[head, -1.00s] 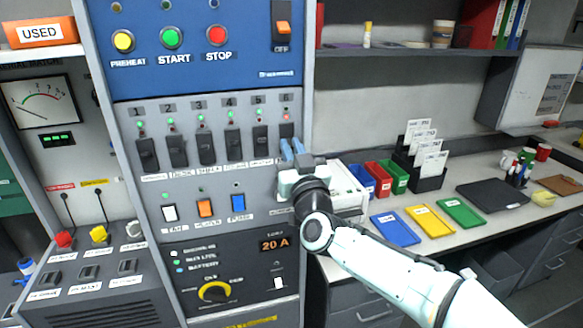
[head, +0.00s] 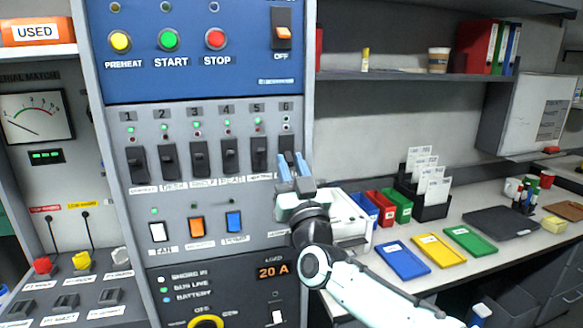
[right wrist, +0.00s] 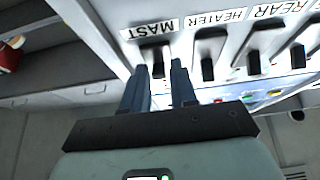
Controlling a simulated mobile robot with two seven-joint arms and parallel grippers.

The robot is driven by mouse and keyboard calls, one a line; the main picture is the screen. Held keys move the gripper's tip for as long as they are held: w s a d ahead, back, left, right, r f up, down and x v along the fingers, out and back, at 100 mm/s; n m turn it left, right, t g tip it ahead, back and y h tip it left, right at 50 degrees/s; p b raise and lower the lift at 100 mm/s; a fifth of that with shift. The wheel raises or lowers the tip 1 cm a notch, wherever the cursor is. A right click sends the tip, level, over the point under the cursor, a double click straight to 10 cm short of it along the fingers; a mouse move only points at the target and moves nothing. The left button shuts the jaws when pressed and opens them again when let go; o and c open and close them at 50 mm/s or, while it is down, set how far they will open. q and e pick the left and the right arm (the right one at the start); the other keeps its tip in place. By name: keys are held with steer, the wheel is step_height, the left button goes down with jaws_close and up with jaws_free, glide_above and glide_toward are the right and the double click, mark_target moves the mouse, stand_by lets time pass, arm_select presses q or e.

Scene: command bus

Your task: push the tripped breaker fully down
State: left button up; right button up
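The grey panel (head: 180,250) bears a row of black breakers numbered 1 to 6. Breaker 6 (head: 286,142), at the right end, is partly hidden behind the fingers of my right gripper (head: 293,160). In the right wrist view this breaker (right wrist: 157,60) is by the MAST label (right wrist: 150,28), and the fingers of my right gripper (right wrist: 158,75) stand apart on either side of it, with nothing gripped. I cannot tell whether they touch it or the lever's exact position. The lamps over breaker 6 show no clear light. My left gripper is out of view.
Breaker 5 (head: 259,153) stands close to the left of my right gripper. Fan, orange and blue switches (head: 234,221) are below. A worktop (head: 500,225) with coloured trays and bins lies to the right. The space in front of the panel is free.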

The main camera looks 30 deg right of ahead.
steer(key=shift+o, duration=0.6)
steer(key=shift+s, duration=0.2)
arm_select(q)
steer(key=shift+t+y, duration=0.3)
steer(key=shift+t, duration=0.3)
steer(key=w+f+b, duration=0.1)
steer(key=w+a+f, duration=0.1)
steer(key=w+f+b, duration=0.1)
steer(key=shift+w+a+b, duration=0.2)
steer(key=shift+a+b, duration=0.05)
steer(key=shift+b, duration=0.05)
arm_select(e)
steer(key=v, duration=1.3)
